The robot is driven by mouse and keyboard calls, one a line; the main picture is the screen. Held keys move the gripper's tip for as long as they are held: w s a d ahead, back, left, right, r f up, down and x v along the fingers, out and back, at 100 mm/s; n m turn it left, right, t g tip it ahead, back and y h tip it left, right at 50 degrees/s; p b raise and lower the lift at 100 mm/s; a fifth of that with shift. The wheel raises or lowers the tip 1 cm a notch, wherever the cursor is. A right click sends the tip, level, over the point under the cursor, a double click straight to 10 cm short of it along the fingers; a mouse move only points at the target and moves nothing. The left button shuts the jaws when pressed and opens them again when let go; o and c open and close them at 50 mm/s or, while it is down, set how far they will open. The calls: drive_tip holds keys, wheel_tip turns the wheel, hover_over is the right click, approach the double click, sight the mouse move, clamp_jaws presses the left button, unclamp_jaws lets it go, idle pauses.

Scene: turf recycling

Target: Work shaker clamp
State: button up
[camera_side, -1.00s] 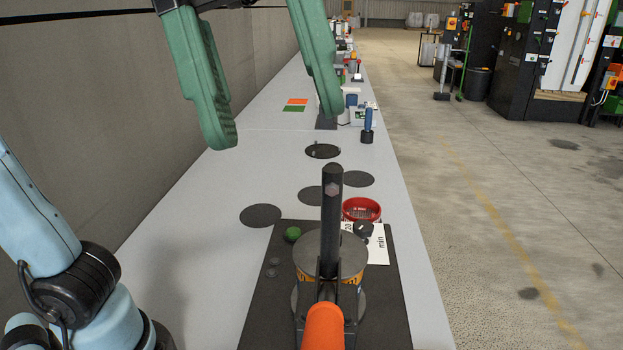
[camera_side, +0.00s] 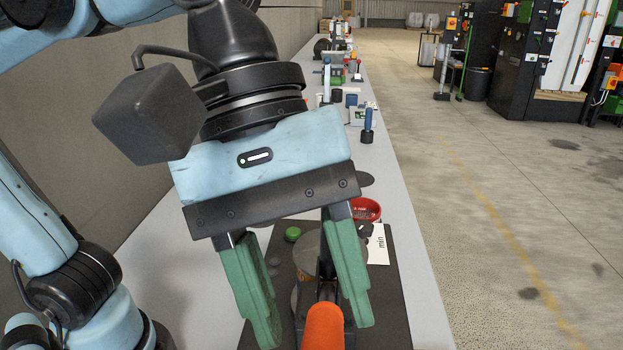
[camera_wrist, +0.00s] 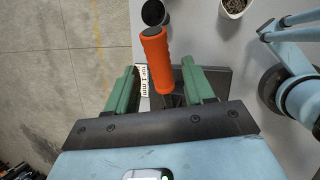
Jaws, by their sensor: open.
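The shaker clamp's lever ends in an orange handle (camera_side: 324,327) at the bottom of the side view. The handle also shows in the wrist view (camera_wrist: 157,62), standing out between and beyond my fingers. The shaker (camera_side: 307,248) sits on a dark base plate (camera_side: 392,315), and my gripper hides much of it and of the clamp's dark bar. My gripper (camera_side: 312,335) is open, with its green fingers pointing down over the clamp. The fingers lie on either side of the handle in the wrist view (camera_wrist: 158,80); I cannot tell whether either touches it.
A green button (camera_side: 293,234) is on the plate, left of the shaker. A red sieve (camera_side: 366,209) and a white card (camera_side: 379,246) lie behind it at right. In the wrist view, a dark cup (camera_wrist: 153,13) and a white bowl (camera_wrist: 234,8) stand beyond the handle.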

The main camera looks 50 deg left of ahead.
sight(318, 327)
drive_tip(key=shift+x, duration=1.9)
clamp_jaws()
